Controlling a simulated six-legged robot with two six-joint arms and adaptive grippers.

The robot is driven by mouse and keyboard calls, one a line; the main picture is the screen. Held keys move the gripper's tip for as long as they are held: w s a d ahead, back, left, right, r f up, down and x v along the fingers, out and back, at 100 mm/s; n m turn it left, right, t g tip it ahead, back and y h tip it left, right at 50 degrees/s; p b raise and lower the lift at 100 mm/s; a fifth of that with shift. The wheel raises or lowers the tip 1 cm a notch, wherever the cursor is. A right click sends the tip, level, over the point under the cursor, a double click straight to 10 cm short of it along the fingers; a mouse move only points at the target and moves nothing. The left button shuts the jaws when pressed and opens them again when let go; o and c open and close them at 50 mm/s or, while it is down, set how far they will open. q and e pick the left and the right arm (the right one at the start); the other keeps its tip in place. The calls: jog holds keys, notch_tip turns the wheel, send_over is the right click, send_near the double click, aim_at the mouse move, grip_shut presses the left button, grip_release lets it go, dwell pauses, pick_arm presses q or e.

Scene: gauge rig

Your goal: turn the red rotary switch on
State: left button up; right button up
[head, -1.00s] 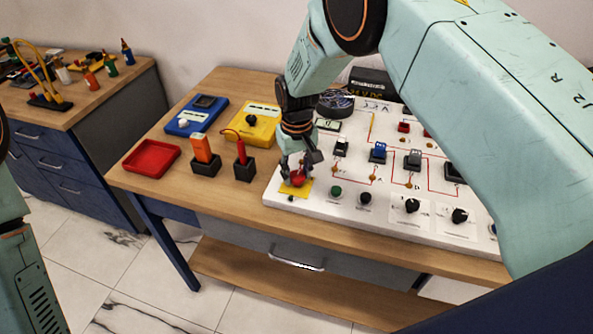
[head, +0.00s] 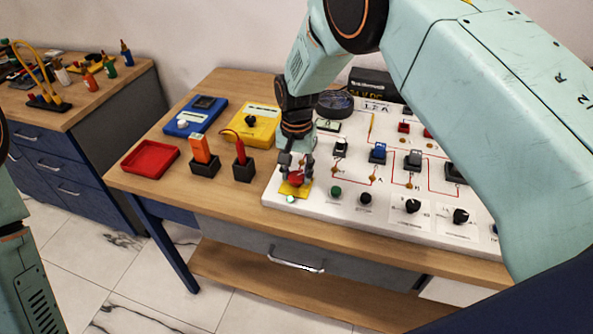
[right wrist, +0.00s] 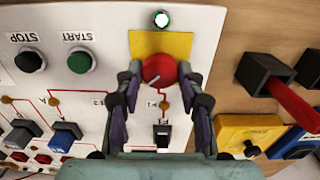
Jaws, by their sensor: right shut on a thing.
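The red rotary switch (head: 296,179) sits on a yellow plate (head: 304,190) at the front left corner of the white panel (head: 385,222). My right gripper (head: 296,172) reaches down from above and is shut on the switch. In the right wrist view the red knob (right wrist: 159,70) sits between the two fingers of the right gripper (right wrist: 158,82), with a thin pale line on its face running slantwise. A small lamp (right wrist: 161,19) beside the yellow plate glows pale green-white, also in the head view (head: 291,199). My left gripper is out of the picture.
A green START button (head: 336,191) and a black STOP button (head: 365,198) are right of the switch. Black knobs (head: 412,206) sit farther right. Left of the panel stand two black probe holders (head: 244,172), a red tray (head: 151,160) and a yellow meter (head: 253,124).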

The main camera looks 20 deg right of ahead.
aim_at(297, 175)
dwell(0.4)
jog(key=o, duration=1.2)
jog(key=shift+r, duration=0.1)
notch_tip(297, 175, up, 12)
jog(key=shift+f, duration=0.1)
notch_tip(297, 175, down, 12)
jog(key=shift+r, duration=0.1)
dwell(0.5)
